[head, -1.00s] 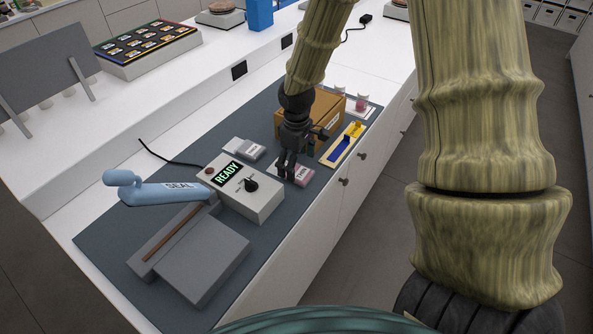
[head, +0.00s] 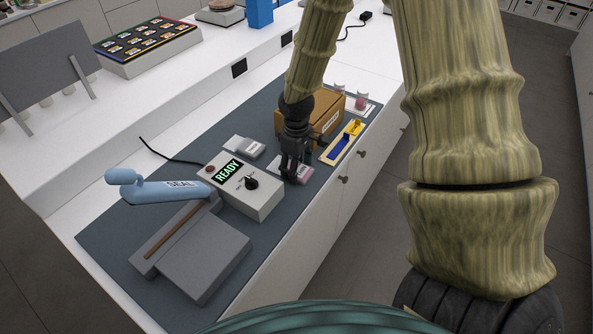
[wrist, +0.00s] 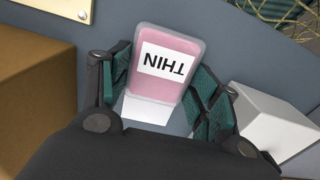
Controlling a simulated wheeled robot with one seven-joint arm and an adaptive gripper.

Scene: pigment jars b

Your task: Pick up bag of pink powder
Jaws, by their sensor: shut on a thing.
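The bag of pink powder (wrist: 165,68) is a clear flat pouch with pink contents and a white label reading "THIN". In the wrist view it lies between the two green-padded fingers of my gripper (wrist: 162,95), which is shut on it. In the head view my gripper (head: 293,176) points down at the bag (head: 302,174), covering part of it. The bag is on or very close to the dark mat (head: 255,285); I cannot tell whether it is clear of it.
A sealer with a "READY" display (head: 262,205) and a blue "SEAL" handle (head: 165,192) stands left of my gripper. A cardboard box (head: 325,112) is behind it.

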